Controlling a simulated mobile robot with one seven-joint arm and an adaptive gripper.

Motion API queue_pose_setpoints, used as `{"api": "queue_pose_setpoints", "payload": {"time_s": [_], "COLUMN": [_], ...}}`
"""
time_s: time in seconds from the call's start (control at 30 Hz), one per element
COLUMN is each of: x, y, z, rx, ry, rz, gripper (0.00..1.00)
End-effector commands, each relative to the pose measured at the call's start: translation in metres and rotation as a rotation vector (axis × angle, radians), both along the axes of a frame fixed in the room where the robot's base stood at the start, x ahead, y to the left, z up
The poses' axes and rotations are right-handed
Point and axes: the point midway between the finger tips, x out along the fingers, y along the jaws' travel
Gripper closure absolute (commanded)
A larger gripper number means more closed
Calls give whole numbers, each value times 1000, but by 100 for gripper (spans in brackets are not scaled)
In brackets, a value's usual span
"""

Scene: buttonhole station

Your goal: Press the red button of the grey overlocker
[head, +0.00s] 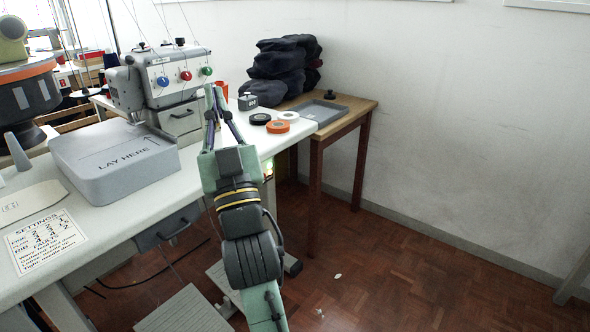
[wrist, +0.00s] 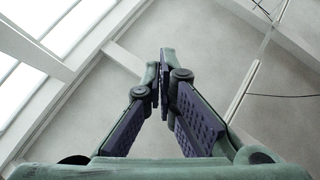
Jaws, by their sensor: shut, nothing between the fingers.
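The grey overlocker (head: 150,92) stands on the pale table at the upper left of the head view. Its front has three round coloured knobs in a row: blue (head: 163,81), the red button (head: 186,76) in the middle, and green (head: 206,71). My gripper (head: 212,90) points upward, with its tips just below the green knob in the picture and to the lower right of the red button. Depth between tips and machine is hard to tell. In the wrist view my gripper (wrist: 163,55) is shut and empty, and the overlocker is out of view.
A grey box marked "LAY HERE" (head: 112,164) sits in front of the overlocker. Tape rolls, one orange (head: 278,127), lie to the right of my gripper. Dark folded cloth (head: 284,70) and a grey tray (head: 325,112) are on a wooden table. The wrist view shows ceiling (wrist: 215,50).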

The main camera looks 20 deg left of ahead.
Motion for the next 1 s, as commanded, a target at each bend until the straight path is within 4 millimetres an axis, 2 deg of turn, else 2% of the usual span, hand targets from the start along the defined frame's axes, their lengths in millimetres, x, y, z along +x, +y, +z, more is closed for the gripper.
{"api": "queue_pose_setpoints", "payload": {"time_s": [0.03,0.1,0.2,0.3,0.37,0.47,0.5,0.6,0.7,0.83,0.9,1.0], "x": [33,74,123,160,179,204,211,216,212,203,199,195], "y": [-17,-42,-80,-116,-133,-150,-147,-119,-88,-59,-50,-43], "z": [9,-2,-24,-54,-75,-124,-152,-210,-256,-299,-314,-327], "rx": [-28,-60,-79,-67,-40,65,142,338,535,754,838,913], "ry": [78,191,359,529,634,833,922,1073,1187,1291,1327,1355], "rz": [-60,-131,-209,-252,-257,-206,-151,14,172,332,387,433], "gripper": [100,100,100,100,100,100,100,100,100,100,100,100]}}
